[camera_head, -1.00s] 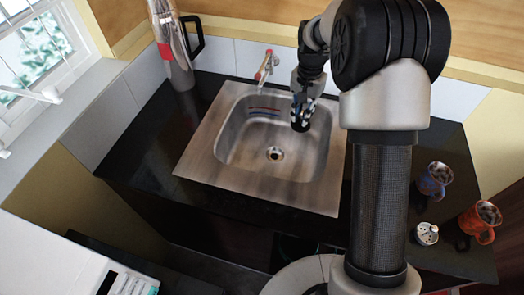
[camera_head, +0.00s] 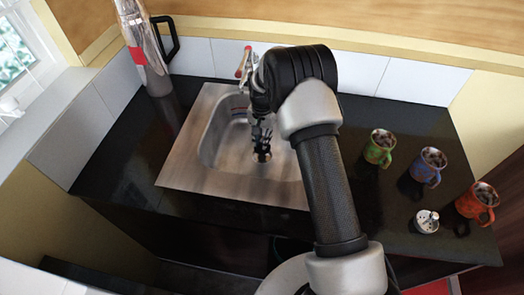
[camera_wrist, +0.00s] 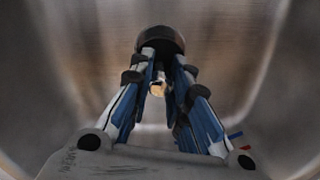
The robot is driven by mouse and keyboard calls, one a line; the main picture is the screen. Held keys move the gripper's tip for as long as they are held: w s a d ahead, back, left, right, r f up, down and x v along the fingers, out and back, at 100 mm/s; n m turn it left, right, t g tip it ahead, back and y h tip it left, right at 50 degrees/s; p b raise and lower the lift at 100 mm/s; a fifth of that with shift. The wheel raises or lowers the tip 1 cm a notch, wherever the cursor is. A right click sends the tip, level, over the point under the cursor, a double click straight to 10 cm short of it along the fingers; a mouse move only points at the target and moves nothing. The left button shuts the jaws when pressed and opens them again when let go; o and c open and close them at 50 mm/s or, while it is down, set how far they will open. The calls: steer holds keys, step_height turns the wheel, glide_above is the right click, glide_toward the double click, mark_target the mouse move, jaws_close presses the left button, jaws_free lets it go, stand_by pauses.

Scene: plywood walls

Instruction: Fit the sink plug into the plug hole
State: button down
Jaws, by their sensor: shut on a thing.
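My gripper (camera_head: 262,138) reaches down into the sink, its fingers closed on the black sink plug (camera_wrist: 160,40). In the wrist view the plug is a dark round disc at the fingertips, and a small pale, shiny piece shows between the fingers. In the head view the gripper's lower end is low over the basin floor, around where the plug hole lies. The plug hole itself is hidden or cannot be told apart from the plug there. I cannot tell whether the plug touches the floor. The steel sink (camera_head: 180,172) is set in the black counter.
A tap (camera_head: 243,66) stands behind the sink. A tall metal flask (camera_head: 143,50) is at the back left. Green (camera_head: 379,149), blue (camera_head: 428,166) and orange (camera_head: 477,203) mugs and a small metal shaker (camera_head: 426,221) stand on the right of the counter (camera_head: 120,160).

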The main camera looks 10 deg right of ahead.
mark_target(259, 150)
steer(key=shift+f+b, duration=0.65)
steer(key=shift+f, duration=2.15)
steer(key=shift+f, duration=0.15)
steer(key=c, duration=1.5)
jaws_free()
